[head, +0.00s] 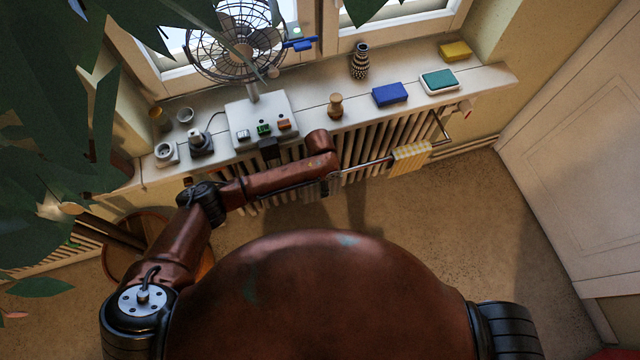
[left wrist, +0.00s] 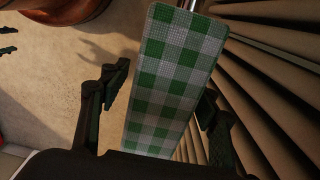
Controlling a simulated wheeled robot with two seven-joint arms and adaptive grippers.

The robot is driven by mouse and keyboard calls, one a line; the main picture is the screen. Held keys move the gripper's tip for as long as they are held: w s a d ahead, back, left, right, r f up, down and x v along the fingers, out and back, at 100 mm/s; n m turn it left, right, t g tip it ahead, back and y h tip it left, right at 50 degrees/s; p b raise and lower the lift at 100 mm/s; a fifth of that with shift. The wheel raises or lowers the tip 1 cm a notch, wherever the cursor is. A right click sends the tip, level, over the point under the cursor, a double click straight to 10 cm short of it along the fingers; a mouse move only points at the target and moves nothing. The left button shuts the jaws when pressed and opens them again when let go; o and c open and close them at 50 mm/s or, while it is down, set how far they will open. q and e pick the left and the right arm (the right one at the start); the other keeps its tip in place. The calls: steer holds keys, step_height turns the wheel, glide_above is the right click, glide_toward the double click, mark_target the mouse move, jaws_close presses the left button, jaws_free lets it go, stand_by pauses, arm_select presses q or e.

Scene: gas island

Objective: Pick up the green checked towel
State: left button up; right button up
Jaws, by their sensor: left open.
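The green and white checked towel (left wrist: 172,75) hangs in the middle of the left wrist view, long and flat, beside the radiator ribs. My left gripper (left wrist: 163,92) is open, with one dark finger on each side of the towel. The right finger is partly hidden behind the towel's edge. I cannot tell whether either finger touches it. In the head view my left arm reaches to the radiator front, and I cannot make out the green towel there. My right gripper is in neither view.
A yellow checked towel (head: 411,157) hangs on the rail (head: 367,165) along the radiator (head: 375,140). The sill above holds a fan (head: 238,45), a blue box (head: 390,94), a striped vase (head: 360,62) and small items. Leaves crowd the left. Floor (head: 430,220) is clear at right.

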arm_select(q)
steer(key=shift+f, duration=0.95)
steer(key=shift+c, duration=0.7)
steer(key=c, duration=1.1)
steer(key=shift+o, duration=0.2)
step_height(320, 180, up, 25)
steer(key=p, duration=1.2)
